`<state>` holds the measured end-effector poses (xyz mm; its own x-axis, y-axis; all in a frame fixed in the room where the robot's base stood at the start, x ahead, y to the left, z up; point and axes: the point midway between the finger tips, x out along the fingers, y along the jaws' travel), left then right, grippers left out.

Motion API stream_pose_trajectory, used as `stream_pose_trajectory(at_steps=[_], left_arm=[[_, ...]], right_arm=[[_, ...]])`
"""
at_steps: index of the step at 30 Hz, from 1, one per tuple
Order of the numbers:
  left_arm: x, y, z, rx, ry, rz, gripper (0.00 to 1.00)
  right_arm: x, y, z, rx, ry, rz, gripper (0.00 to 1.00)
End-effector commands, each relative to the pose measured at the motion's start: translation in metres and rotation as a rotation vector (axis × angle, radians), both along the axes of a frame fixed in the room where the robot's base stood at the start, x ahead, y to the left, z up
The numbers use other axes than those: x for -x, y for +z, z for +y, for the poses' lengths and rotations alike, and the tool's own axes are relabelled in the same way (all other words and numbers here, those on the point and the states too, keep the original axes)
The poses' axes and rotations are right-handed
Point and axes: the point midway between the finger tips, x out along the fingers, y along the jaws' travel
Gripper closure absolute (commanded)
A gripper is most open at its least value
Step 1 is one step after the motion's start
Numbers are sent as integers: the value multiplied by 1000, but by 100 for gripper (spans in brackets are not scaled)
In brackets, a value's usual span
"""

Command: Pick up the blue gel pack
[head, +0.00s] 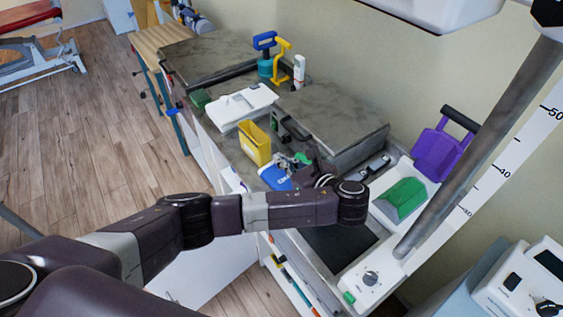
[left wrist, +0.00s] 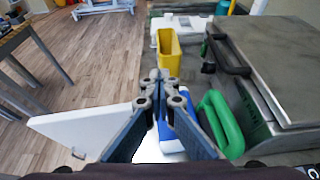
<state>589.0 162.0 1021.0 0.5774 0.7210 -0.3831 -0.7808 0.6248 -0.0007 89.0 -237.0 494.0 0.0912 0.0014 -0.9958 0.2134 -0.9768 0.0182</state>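The blue gel pack (head: 275,177), blue with a white part, lies low on the counter beside the yellow bin in the head view. My left gripper (head: 304,166) is just to its right, partly hidden by my own wrist. In the left wrist view, the fingers of the left gripper (left wrist: 160,84) come together at their tips, and I see nothing held between them. Blue and white surfaces of the pack (left wrist: 186,98) show behind and between the fingers, mostly covered by them. My right gripper is not in view.
A yellow bin (head: 255,144) stands close behind the pack. A green loop handle (left wrist: 221,122) is right of the fingers. A grey case (head: 335,128) with a dark handle stands to the right. A purple holder (head: 436,153) is further right.

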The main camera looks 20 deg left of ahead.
Motion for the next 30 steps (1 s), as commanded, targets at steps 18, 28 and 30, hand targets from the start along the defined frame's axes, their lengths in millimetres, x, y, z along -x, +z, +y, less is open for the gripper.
stream_pose_trajectory(at_steps=[18, 28, 30], left_arm=[[1, 70, 0, -1, 0, 2, 100], [0, 71, 0, -1, 1, 1, 95], [0, 71, 0, 0, 1, 0, 87]], right_arm=[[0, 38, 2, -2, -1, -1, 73], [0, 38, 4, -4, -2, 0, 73], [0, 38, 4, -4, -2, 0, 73]])
